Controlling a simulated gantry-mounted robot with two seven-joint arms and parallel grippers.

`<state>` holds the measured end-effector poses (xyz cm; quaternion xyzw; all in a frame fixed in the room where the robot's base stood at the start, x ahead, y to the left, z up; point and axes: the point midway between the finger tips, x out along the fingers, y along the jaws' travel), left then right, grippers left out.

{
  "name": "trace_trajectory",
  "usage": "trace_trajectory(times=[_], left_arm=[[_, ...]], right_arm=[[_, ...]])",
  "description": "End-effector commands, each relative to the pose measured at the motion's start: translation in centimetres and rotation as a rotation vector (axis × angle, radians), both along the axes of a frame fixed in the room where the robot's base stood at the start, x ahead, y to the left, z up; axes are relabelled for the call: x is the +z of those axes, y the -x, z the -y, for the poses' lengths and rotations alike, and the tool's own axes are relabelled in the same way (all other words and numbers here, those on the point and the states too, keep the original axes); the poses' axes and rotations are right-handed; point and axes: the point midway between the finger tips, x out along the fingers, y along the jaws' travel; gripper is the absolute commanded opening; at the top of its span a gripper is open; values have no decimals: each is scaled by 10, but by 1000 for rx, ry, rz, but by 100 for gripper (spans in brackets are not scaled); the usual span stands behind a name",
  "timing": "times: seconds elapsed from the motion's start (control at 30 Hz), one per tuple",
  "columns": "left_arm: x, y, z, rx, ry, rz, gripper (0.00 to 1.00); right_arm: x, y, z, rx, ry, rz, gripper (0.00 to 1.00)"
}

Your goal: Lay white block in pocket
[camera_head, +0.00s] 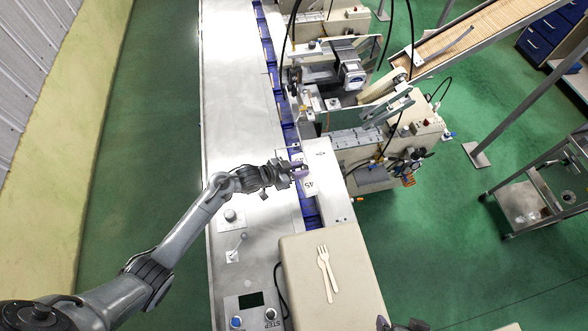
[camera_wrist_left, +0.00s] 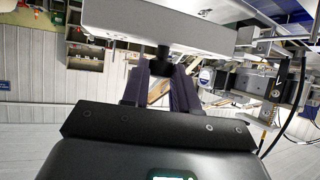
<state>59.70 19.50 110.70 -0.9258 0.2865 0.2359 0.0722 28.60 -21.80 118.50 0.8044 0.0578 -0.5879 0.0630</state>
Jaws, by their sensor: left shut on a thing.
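In the head view the white block (camera_head: 310,187), marked with dark digits, is at the tip of my left gripper (camera_head: 298,171), over or beside the blue pocketed channel (camera_head: 309,208). I cannot tell whether it touches the pocket floor. In the left wrist view the white block (camera_wrist_left: 150,24) fills the top, with a dark knob on it. The fingers of my left gripper (camera_wrist_left: 162,66) are shut on this knob. The pocket under the block is hidden.
A beige box (camera_head: 300,250) at the channel's near end carries wooden forks (camera_head: 326,272). A long metal table (camera_head: 232,100) runs left of the channel. Machine units (camera_head: 345,80) crowd its right side. A control panel (camera_head: 252,311) and small levers sit near my left forearm.

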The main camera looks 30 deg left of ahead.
Motion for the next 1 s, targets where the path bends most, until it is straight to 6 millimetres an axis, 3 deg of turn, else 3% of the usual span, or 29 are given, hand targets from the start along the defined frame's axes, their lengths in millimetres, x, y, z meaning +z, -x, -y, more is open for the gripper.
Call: trace_trajectory(times=[0.1,0.57,1.0], left_arm=[[-19,-5,1,-58,1,2,0],[-42,-5,4,-117,-1,2,0],[-80,-5,4,-116,-2,2,0]], right_arm=[[-12,1,-1,-2,-3,-1,100],[-28,-1,-1,-4,-5,2,100],[-65,-1,2,2,5,4,100]])
